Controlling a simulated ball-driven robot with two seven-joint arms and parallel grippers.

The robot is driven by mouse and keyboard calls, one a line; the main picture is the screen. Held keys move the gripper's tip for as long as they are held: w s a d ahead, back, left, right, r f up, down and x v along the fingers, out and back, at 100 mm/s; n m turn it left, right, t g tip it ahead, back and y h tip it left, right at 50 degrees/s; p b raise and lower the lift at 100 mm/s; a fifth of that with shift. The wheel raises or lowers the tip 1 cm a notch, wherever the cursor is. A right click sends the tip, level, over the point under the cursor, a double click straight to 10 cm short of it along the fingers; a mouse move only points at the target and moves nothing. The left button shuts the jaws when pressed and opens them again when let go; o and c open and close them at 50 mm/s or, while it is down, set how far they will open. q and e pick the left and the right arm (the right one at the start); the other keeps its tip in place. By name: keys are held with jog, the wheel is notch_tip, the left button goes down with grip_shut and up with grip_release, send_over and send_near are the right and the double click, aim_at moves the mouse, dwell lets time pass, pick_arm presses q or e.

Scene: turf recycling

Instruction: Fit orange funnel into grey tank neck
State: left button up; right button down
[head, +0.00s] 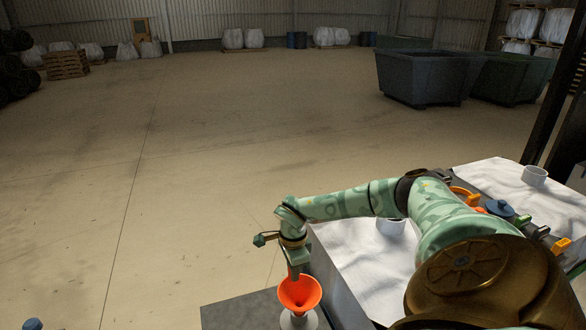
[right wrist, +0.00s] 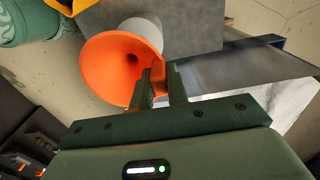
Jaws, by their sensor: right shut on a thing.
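The orange funnel (head: 300,292) is at the bottom middle of the head view, wide mouth up. My right gripper (head: 294,274) is shut on its rim from the far side. In the right wrist view the funnel (right wrist: 105,62) shows its open mouth, and the fingers (right wrist: 160,84) pinch its edge. The pale grey tank neck (head: 299,321) shows directly below the funnel; it also shows behind the funnel in the right wrist view (right wrist: 146,30). The funnel hides its own spout, so I cannot tell whether it sits inside the neck. My left gripper is not in view.
A grey surface (head: 235,312) lies around the neck. To the right, a white-covered bench (head: 370,268) holds a white ring (head: 391,226), and a second one holds a white cup (head: 535,176) and coloured fittings (head: 500,209). Dark skips (head: 420,78) stand far back.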

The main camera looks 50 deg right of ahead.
jog(key=shift+f+b, duration=0.9)
jog(key=shift+f, duration=0.6)
jog(key=c, duration=1.3)
grip_release()
notch_tip(320, 180, up, 16)
jog(key=p, duration=0.1)
jog(key=shift+r, duration=0.2)
